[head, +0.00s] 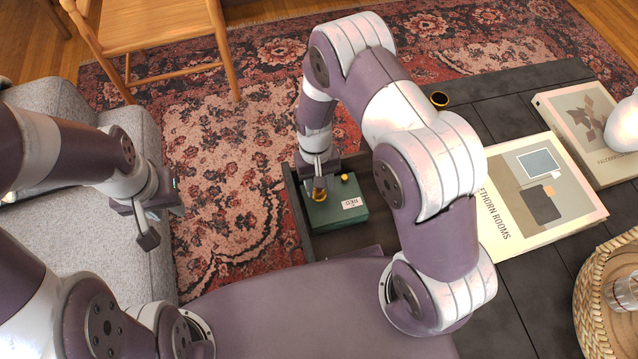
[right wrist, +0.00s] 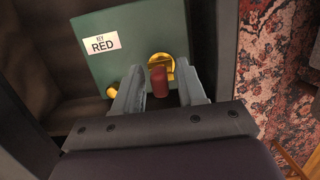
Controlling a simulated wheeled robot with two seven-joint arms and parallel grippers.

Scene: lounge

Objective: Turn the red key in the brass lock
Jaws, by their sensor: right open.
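The green box (head: 350,216) carries a white label reading "KEY RED". It also shows in the right wrist view (right wrist: 115,62). The brass lock (right wrist: 162,62) is on its face, with the red key (right wrist: 159,82) standing out from it. A smaller brass knob (right wrist: 111,91) sits beside the lock. My right gripper (head: 319,190) is over the box at the lock. In the right wrist view its two fingers (right wrist: 161,92) are open, one on each side of the key, with gaps showing. My left gripper (head: 160,222) is away to the left near the sofa, its fingers apart and empty.
Books (head: 535,195), a woven basket (head: 592,300) and a small dark cup (head: 439,99) are to the right. A grey sofa (head: 75,235) is at left.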

